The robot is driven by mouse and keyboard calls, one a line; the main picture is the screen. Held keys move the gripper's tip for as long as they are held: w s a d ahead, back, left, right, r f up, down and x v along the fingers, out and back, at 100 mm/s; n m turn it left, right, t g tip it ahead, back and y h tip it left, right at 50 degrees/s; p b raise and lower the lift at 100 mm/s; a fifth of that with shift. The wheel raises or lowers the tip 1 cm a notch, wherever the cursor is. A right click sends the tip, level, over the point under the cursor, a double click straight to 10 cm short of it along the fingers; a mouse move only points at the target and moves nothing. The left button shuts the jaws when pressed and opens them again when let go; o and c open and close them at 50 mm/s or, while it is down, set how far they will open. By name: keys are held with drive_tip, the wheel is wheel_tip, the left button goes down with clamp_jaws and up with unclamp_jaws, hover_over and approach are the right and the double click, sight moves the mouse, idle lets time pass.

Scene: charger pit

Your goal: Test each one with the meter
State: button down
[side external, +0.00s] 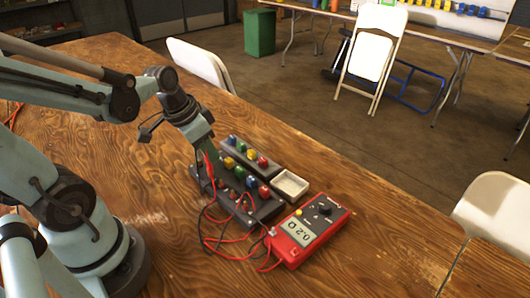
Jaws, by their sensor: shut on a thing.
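My gripper (206,150) points down over the left end of the front dark rack (266,211). It is shut on a red probe (209,168), whose tip is hard to make out among the pieces. The front rack holds small coloured pieces, including a blue one (251,182) and a red one (264,192). The back dark rack (275,171) holds blue, green, yellow and red pieces in a row. The red meter (335,215) lies to the right, its display reading 0.2 Ω. Red and black leads (232,240) loop from it toward the racks.
The wooden table (375,255) is clear to the right and front. White folding chairs (200,62) stand by the table's far edge. A green bin (259,32) is on the floor behind.

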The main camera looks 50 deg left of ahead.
drive_tip(key=c, duration=0.7)
unclamp_jaws()
drive_tip(key=shift+r, duration=3.7)
drive_tip(key=shift+w+d+f+n+t, duration=0.25)
drive_tip(key=shift+d+t, duration=0.3)
drive_tip(key=shift+d, duration=0.55)
drive_tip(key=shift+d+f+n+t, duration=0.15)
drive_tip(key=shift+d+f+t, duration=0.25)
drive_tip(key=shift+d, duration=0.65)
drive_tip(key=shift+w+d+f+n+t, duration=0.2)
drive_tip(key=shift+d+t, duration=0.45)
drive_tip(key=shift+d, duration=0.45)
drive_tip(key=shift+s, duration=0.1)
